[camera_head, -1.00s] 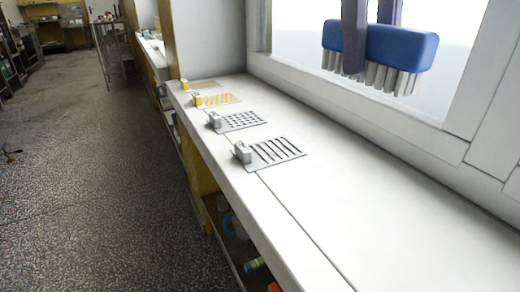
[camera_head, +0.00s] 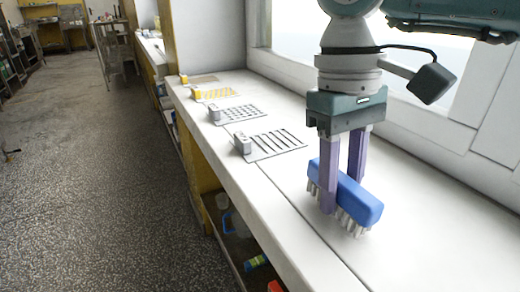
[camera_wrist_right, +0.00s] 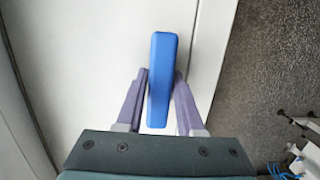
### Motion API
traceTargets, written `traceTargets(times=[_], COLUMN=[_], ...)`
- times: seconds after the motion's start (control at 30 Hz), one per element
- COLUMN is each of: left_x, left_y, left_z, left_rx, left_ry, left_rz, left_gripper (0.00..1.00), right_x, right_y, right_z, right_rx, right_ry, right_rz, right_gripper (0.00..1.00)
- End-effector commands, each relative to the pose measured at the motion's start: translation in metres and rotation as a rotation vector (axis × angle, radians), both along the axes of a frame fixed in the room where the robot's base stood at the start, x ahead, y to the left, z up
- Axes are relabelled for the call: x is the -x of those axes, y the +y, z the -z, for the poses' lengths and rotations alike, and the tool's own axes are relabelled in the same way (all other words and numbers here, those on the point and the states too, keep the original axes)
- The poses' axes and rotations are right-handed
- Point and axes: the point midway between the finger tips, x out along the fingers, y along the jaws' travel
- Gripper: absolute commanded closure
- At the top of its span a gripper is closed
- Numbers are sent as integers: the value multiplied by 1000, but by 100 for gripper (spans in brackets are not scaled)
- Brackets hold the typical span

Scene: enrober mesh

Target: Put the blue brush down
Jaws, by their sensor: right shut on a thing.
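The blue brush (camera_head: 357,196) has a blue block body and pale bristles that point down. It is low over the white counter (camera_head: 420,225), near the counter's front seam. I cannot tell whether the bristle tips touch the surface. My right gripper (camera_head: 343,190) points down with its purple fingers on both sides of the block, shut on it. In the right wrist view the brush (camera_wrist_right: 161,85) lies between the two fingers (camera_wrist_right: 161,95), its long side running away from the palm. My left gripper is not in view.
Several flat mesh plates with small blocks line the counter: a slotted one (camera_head: 277,144), a grey perforated one (camera_head: 243,114), a yellow-patterned one (camera_head: 214,94). A window frame (camera_head: 400,137) borders the back. The counter's front edge drops to the speckled floor (camera_head: 110,190). Counter to the right is clear.

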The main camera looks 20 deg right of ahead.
Motion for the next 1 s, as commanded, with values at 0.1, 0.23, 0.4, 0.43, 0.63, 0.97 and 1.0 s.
traceTargets(times=[0.1, 0.23, 0.4, 0.43, 0.63, 0.97, 1.0], left_x=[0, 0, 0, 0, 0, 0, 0], left_y=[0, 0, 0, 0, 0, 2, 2], left_z=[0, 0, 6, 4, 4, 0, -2], left_rx=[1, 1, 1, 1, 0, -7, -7], left_ry=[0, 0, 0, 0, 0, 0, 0], left_rz=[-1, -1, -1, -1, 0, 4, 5], left_gripper=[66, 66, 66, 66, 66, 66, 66], right_x=[0, 0, 0, 0, 0, 0, 0], right_y=[0, 0, 0, 0, 0, 0, 0], right_z=[6, 6, 10, 8, 8, 5, 2], right_rx=[0, 0, 0, 0, 0, 0, 0], right_ry=[0, -1, -1, 0, 0, 0, -1], right_rz=[-2, -1, -1, -1, 0, 0, 0], right_gripper=[100, 100, 100, 60, 38, 34, 34])
